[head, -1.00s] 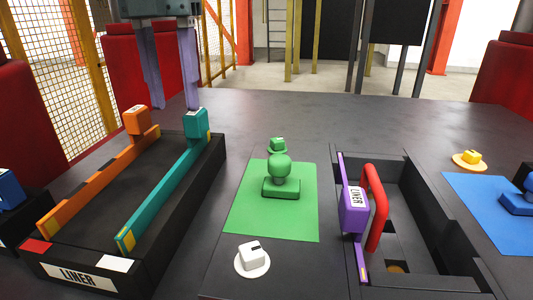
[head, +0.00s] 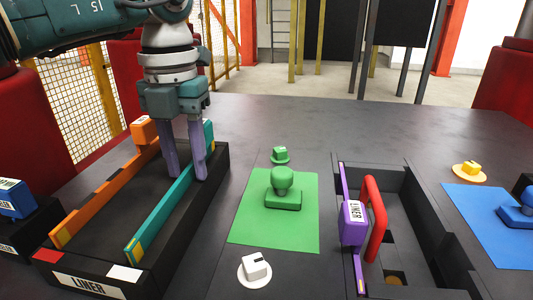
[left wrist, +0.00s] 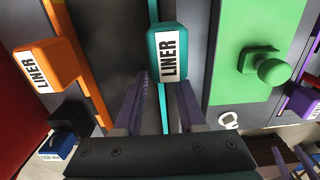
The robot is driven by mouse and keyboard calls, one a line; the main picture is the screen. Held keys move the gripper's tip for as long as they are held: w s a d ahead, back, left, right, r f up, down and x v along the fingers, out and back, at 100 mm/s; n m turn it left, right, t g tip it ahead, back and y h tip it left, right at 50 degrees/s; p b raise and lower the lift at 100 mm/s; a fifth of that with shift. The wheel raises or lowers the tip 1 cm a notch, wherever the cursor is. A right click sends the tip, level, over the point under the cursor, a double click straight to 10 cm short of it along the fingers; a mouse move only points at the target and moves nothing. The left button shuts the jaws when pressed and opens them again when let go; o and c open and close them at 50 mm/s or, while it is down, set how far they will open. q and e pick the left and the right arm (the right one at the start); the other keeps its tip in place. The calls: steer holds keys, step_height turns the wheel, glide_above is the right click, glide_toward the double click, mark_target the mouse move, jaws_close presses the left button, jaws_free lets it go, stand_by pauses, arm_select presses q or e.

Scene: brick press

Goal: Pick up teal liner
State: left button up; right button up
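The teal liner (head: 163,212) is a long thin bar with an upright block at its far end, standing in the black liner tray (head: 219,178). In the left wrist view its labelled block (left wrist: 168,54) is just ahead of the fingertips, roughly centred between them. My left gripper (head: 188,176) is open, with two purple fingers pointing down near the far end of the teal liner. The fingers partly hide the teal block in the head view. No grip on it shows. My right gripper is not identifiable in the frames.
An orange liner (head: 103,200) stands at the left of the same tray. A green mat (head: 248,222) with a green knobbed piece (head: 283,190) lies to the right. Beyond it are a purple liner (head: 352,222) and a red handle (head: 374,218) at a black frame. A white piece (head: 255,268) sits in front.

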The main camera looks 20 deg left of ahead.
arm_select(q)
jaws_close()
steer(key=shift+r, duration=0.1)
stand_by(1.1)
